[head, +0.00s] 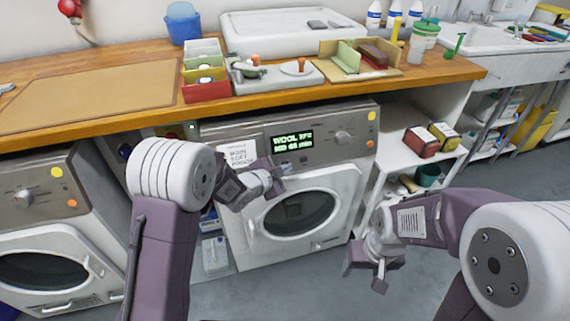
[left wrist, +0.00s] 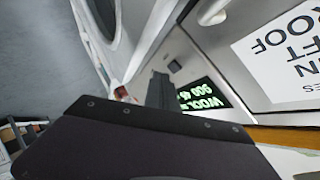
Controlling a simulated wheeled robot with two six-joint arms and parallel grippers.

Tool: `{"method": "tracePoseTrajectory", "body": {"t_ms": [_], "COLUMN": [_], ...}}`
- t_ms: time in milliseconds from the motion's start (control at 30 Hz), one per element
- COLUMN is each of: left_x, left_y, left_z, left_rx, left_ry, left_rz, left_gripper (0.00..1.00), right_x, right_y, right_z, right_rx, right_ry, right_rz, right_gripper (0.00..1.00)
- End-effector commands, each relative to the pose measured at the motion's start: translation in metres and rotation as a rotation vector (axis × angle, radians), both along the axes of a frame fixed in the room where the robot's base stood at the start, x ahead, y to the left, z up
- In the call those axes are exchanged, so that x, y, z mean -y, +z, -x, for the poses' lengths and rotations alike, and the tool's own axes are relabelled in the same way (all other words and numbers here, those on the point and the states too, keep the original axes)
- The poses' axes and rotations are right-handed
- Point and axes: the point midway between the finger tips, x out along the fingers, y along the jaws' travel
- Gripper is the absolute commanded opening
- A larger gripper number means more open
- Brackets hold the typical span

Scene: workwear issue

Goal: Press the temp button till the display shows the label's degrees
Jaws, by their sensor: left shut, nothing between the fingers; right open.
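The washing machine (head: 225,132) under the counter has a lit display (head: 292,141) with green text. It reads WOOL with a temperature too blurred to read. The display also shows in the left wrist view (left wrist: 202,96), upside down and partly covered. A white label (head: 240,154) with black print is on the panel left of the display; its degrees are not legible. It fills the right of the left wrist view (left wrist: 285,48). My left gripper (head: 276,178) is shut and empty, just below the display. A small button (left wrist: 174,66) lies near its tip. My right gripper (head: 366,272) is open and empty, low at right.
A round knob (head: 342,138) is right of the display, with an orange dot (head: 371,144) beyond it. A second machine (head: 38,200) stands at left. The wooden counter (head: 130,115) above holds trays and boxes. A shelf (head: 400,150) stands at right.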

Motion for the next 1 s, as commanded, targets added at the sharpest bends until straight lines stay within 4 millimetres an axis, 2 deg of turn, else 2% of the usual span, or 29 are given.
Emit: {"method": "tracePoseTrajectory", "body": {"t_ms": [1000], "left_x": [-0.0029], "left_y": [-0.0028], "left_z": [-0.0086], "left_rx": [0.0], "left_ry": [0.0], "left_rz": [0.0], "left_gripper": [0.0], "right_x": [0.0], "right_y": [0.0008], "right_z": [0.0], "right_rx": [0.0], "right_ry": [0.0], "right_rz": [0.0], "right_gripper": [0.63]}}
